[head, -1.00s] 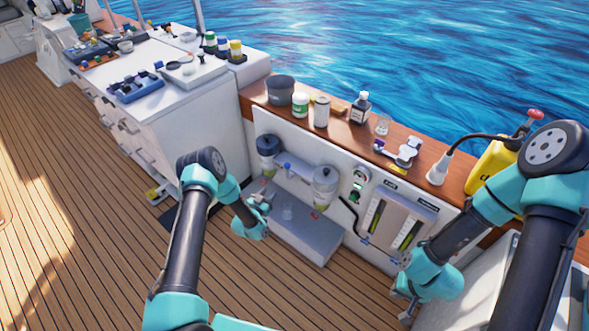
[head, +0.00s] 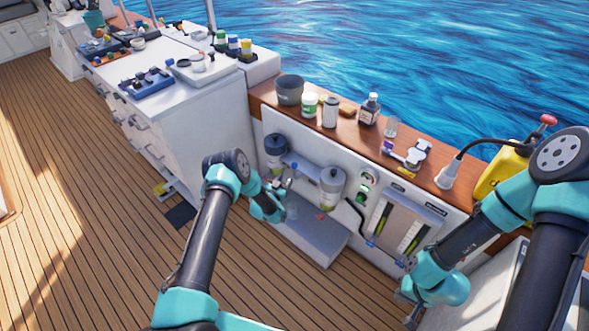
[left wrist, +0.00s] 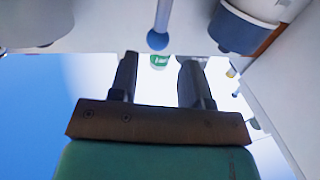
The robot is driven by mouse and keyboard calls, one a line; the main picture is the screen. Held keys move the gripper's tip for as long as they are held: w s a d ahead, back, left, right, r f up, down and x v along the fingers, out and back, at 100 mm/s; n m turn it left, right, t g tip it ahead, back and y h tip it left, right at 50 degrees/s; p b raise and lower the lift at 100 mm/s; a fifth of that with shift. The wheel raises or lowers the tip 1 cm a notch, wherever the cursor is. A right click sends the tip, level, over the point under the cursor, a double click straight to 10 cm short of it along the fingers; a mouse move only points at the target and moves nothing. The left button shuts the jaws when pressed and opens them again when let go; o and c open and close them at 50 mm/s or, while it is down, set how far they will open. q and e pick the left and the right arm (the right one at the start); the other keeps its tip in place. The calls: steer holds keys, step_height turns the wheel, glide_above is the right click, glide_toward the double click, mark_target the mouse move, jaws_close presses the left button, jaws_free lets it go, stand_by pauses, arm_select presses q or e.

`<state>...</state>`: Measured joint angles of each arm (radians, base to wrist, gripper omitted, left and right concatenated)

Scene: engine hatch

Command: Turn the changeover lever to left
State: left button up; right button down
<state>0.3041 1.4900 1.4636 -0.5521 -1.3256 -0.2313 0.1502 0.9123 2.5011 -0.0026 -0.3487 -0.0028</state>
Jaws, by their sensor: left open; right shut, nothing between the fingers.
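The changeover lever, a pale rod with a blue ball knob (left wrist: 157,41), hangs in the upper middle of the left wrist view. In the head view the lever (head: 293,167) is small, between the two filters on the white panel. My left gripper (head: 285,187) is just below and in front of it. In the left wrist view my left gripper (left wrist: 160,68) is open, and the knob appears between and slightly beyond its fingertips, with no clear contact. My right gripper (head: 409,305) is shut and empty at the lower right, away from the lever.
A dark-topped filter (head: 275,150) and a second filter (head: 331,188) flank the lever closely. A blue-rimmed filter bowl (left wrist: 243,28) is at upper right in the wrist view. A grey step (head: 318,238) lies below. Bottles and cups stand on the wooden ledge (head: 350,131).

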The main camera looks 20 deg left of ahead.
mark_target(294, 169)
arm_select(q)
steer(key=x, duration=0.9)
steer(key=shift+w, duration=0.1)
jaws_close()
